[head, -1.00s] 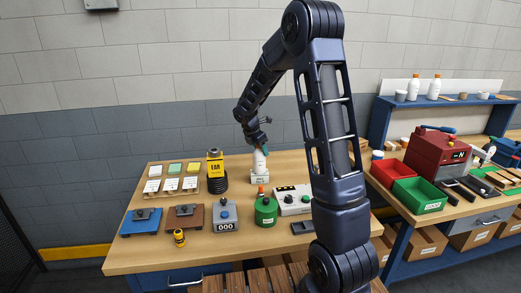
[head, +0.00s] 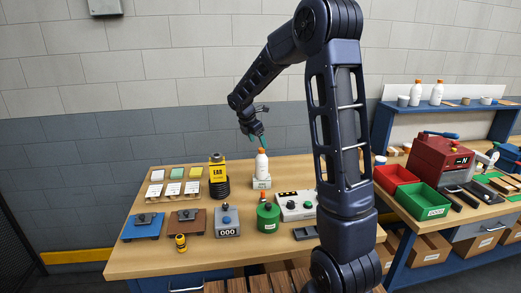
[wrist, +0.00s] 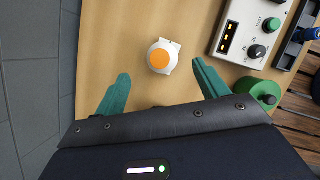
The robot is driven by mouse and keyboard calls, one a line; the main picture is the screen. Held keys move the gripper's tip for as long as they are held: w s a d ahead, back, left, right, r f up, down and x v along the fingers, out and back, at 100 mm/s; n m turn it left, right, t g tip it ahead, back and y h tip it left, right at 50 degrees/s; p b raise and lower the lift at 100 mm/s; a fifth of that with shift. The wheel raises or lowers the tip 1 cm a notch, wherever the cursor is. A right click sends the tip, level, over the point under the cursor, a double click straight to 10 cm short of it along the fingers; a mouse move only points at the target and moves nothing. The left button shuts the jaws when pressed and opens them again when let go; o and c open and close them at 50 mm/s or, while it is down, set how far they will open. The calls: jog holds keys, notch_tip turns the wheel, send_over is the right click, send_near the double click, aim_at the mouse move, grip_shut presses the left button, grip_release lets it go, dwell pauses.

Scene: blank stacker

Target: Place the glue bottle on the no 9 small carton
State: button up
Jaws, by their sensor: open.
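The glue bottle (head: 262,166) is white with an orange cap and stands upright on the small white carton (head: 262,183) on the workbench. In the wrist view the bottle (wrist: 159,58) shows from above, with a bit of the carton (wrist: 173,45) behind it. The number on the carton is too small to read. My gripper (head: 257,137) is just above the bottle in the head view, with its teal fingers apart. In the wrist view my gripper (wrist: 160,90) is open and empty, and the bottle lies beyond the fingertips, apart from them.
A yellow and black EAR container (head: 218,174) stands left of the carton. A green round device (head: 268,218) and a white control box (head: 297,206) are in front and to the right. Two more orange-capped bottles (head: 436,93) stand on the blue shelf.

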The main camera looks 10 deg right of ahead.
jog(key=s+d+r+m+y, duration=0.1)
jog(key=s+d+r+m, duration=0.4)
jog(key=s, duration=0.4)
jog(key=s+d+r+m+y, duration=0.1)
jog(key=s+d+r+m, duration=0.2)
jog(key=s+r+m, duration=0.5)
jog(key=s+d+f+m+t+y, duration=0.1)
jog(key=s+m, duration=0.4)
jog(key=s, duration=0.5)
jog(key=s+d+f+m+t+y, duration=0.1)
jog(key=s+m, duration=0.4)
jog(key=s, duration=0.5)
jog(key=shift+d+f+t, duration=0.3)
jog(key=shift+d+f, duration=0.35)
jog(key=shift+f, duration=0.2)
